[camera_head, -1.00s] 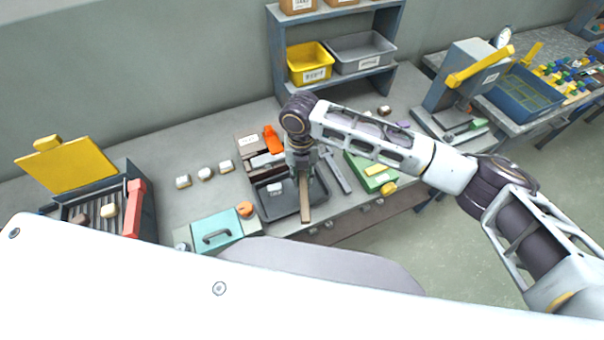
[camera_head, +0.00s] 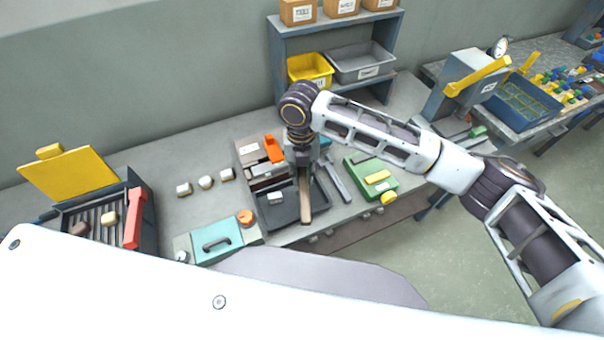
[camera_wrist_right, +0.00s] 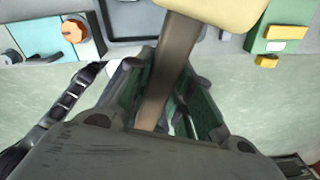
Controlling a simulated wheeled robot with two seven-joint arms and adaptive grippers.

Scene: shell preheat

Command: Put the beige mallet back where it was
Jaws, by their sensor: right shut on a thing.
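The beige mallet's brown handle (camera_head: 305,203) shows below my right gripper (camera_head: 303,160) in the head view, over the right part of a dark tray (camera_head: 287,217). In the right wrist view, its beige head (camera_wrist_right: 215,8) is at the top edge, partly cut off, and the handle (camera_wrist_right: 168,75) runs down between the fingers of my right gripper (camera_wrist_right: 165,65). The gripper is shut on the mallet. The head is hidden behind the gripper and wrist in the head view. I cannot tell whether the mallet touches the tray. My left gripper is not in view.
A teal case (camera_head: 216,238) with an orange knob stands left of the tray, and a green box (camera_head: 370,180) stands right. An orange object (camera_head: 273,148) is behind the tray. Pale blocks (camera_head: 205,182) lie left. A shelf (camera_head: 278,60) with bins stands at the back.

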